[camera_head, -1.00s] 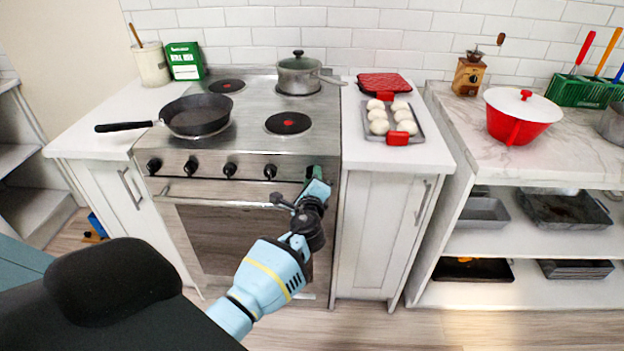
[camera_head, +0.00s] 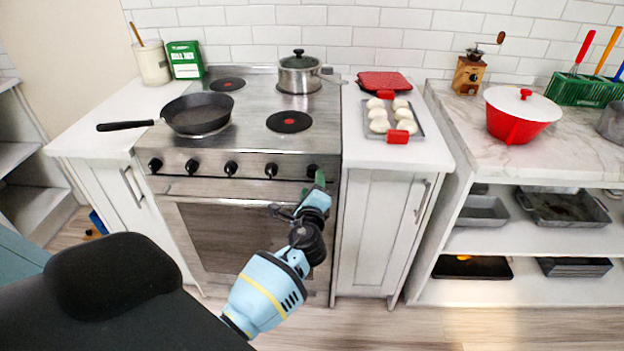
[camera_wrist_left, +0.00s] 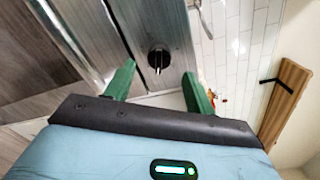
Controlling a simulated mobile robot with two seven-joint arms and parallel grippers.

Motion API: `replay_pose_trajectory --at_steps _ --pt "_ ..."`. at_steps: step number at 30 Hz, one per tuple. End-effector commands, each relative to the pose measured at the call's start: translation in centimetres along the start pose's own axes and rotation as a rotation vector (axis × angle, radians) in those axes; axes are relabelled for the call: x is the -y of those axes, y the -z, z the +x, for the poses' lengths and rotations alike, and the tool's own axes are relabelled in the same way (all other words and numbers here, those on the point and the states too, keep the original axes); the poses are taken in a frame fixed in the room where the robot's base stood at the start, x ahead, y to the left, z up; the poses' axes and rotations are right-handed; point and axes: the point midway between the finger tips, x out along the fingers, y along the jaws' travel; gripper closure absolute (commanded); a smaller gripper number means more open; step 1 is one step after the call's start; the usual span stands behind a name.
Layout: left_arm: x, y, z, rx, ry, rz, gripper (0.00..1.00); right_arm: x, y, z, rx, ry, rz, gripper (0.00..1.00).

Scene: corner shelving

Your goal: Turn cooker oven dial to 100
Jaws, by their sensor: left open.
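The cooker (camera_head: 262,137) has a row of several black dials along its steel front panel. The rightmost dial (camera_head: 312,171) sits just above and behind the fingertips of my left gripper (camera_head: 319,182). In the left wrist view, the green fingers (camera_wrist_left: 158,74) are open and empty. The same dial (camera_wrist_left: 158,57) shows between and beyond the fingertips, with a visible gap on each side. Its pointer bar looks roughly in line with the fingers. I cannot read any markings around it. My right gripper is out of view.
The oven handle (camera_head: 225,201) runs across the front just below the dials, close to my left gripper. A frying pan (camera_head: 197,114) and a lidded pot (camera_head: 299,76) stand on the hob. A tray of buns (camera_head: 420,121) lies on the counter at right.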

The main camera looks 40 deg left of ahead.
Motion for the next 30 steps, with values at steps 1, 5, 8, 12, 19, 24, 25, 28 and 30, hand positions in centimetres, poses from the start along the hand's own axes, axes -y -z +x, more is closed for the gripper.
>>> replay_pose_trajectory --at_steps 1,5,8,12,19,24,25,28,30 --pt "0.0 0.0 -0.8 -0.001 0.000 -0.001 0.45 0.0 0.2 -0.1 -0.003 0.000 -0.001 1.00" --pt "0.0 0.0 -2.4 -0.001 0.000 -0.002 0.45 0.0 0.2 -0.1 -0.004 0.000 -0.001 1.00" --pt "0.0 0.0 -3.1 0.000 -0.001 -0.001 0.45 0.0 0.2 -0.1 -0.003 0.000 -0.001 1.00" --pt "0.0 -0.1 -3.5 0.001 0.000 -0.001 0.45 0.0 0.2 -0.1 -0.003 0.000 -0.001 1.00" --pt "0.0 0.0 -3.5 0.000 0.000 -0.001 0.45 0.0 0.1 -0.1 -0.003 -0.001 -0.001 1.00" --pt "0.0 0.0 -3.5 0.000 0.000 -0.001 0.45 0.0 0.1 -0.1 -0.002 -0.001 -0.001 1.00" --pt "0.0 0.0 -3.5 0.000 0.000 -0.001 0.45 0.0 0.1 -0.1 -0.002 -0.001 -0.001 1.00" --pt "-0.3 0.1 -3.7 -0.007 -0.005 -0.008 0.45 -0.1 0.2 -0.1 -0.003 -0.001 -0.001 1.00" --pt "-1.2 0.5 -4.4 -0.031 -0.021 -0.039 0.45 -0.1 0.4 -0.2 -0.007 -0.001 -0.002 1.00"
